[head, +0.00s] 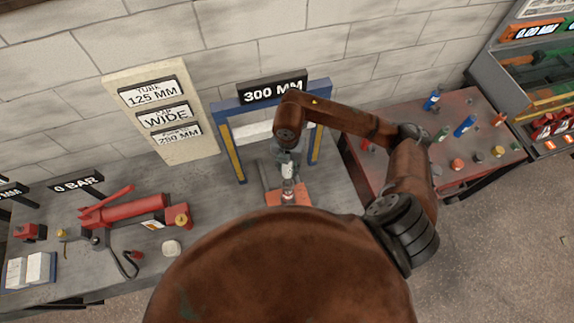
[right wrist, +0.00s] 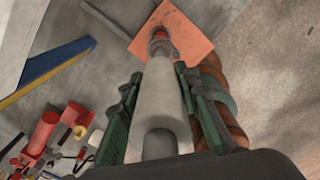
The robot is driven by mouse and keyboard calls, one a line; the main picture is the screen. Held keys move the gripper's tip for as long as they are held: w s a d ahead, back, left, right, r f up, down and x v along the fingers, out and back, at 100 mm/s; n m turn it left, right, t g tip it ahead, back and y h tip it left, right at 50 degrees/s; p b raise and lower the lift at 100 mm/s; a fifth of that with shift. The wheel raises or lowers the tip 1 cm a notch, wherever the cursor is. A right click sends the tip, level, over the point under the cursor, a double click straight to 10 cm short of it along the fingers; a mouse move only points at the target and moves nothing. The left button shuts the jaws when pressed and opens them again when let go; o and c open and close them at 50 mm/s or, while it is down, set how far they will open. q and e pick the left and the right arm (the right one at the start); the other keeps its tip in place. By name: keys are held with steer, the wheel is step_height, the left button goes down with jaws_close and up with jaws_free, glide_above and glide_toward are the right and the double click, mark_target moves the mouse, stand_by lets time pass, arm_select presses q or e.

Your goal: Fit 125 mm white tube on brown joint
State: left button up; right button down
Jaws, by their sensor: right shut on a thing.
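My right gripper (head: 287,160) is over the bench under the blue frame, its fingers pointing down. Its green fingers (right wrist: 160,75) are shut on the white tube (right wrist: 162,105), which also shows small in the head view (head: 288,170). Beyond the tube's far end is a fitting (right wrist: 160,46), greyish with a reddish-brown middle, apparently the brown joint. It stands on an orange plate (right wrist: 183,30), also seen in the head view (head: 297,196). The tube end and fitting line up closely; I cannot tell whether they touch. My left gripper is not in view.
A blue and yellow frame (head: 228,140) with a 300 MM sign (head: 272,88) spans the bench around the plate. A red pump (head: 130,210) lies at left. A side table (head: 400,125) holds several coloured fittings. A sign board (head: 160,110) reads TUBE 125 MM.

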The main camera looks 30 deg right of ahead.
steer(key=b, duration=0.5)
glide_above(288, 181)
steer(key=shift+f, duration=2.9)
steer(key=shift+a, duration=0.1)
steer(key=shift+f+b, duration=1.8)
steer(key=shift+f, duration=0.15)
steer(key=c, duration=1.4)
jaws_free()
step_height(288, 181, up, 12)
steer(key=shift+r, duration=0.1)
